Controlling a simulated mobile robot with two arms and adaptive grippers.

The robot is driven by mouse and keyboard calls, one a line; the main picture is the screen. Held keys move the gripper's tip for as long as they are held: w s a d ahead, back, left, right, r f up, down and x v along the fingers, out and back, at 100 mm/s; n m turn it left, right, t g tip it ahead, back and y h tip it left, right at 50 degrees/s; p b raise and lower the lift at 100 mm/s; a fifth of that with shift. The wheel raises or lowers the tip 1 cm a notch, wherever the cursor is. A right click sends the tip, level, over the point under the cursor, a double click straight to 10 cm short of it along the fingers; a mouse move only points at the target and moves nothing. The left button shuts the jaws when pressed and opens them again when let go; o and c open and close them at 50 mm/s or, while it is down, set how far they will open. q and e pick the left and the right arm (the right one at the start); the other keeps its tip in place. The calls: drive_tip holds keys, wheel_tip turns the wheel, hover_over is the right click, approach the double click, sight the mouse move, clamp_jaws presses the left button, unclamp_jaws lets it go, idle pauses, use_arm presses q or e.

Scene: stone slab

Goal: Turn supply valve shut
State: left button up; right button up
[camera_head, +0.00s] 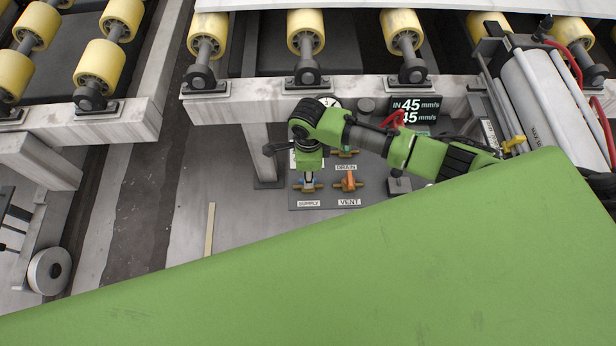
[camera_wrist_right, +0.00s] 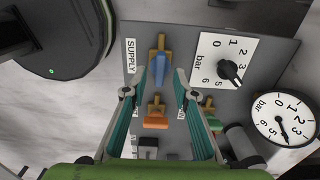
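The supply valve's blue handle (camera_wrist_right: 158,66) sits beside the SUPPLY label (camera_wrist_right: 130,57) in the right wrist view. It appears to lie in line with its brass body. In the head view the brass body (camera_head: 299,187) shows just above the SUPPLY label (camera_head: 308,203); my arm partly hides the handle. My right gripper (camera_wrist_right: 158,86) is open, its fingertips apart on either side of the handle's near end. Whether they touch it I cannot tell. In the head view the gripper (camera_head: 308,175) points down at the valve. My left gripper is not in view.
The orange VENT handle (camera_wrist_right: 155,118) and green DRAIN handle (camera_wrist_right: 213,121) are close by on the grey panel (camera_wrist_right: 190,40). A black knob (camera_wrist_right: 230,70) and round gauge (camera_wrist_right: 284,119) stand to the right. Yellow rollers (camera_head: 306,30) and a stone-coloured beam lie behind.

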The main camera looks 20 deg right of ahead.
drive_tip(key=shift+f, duration=1.25)
clamp_jaws()
drive_tip(key=shift+r, duration=0.1)
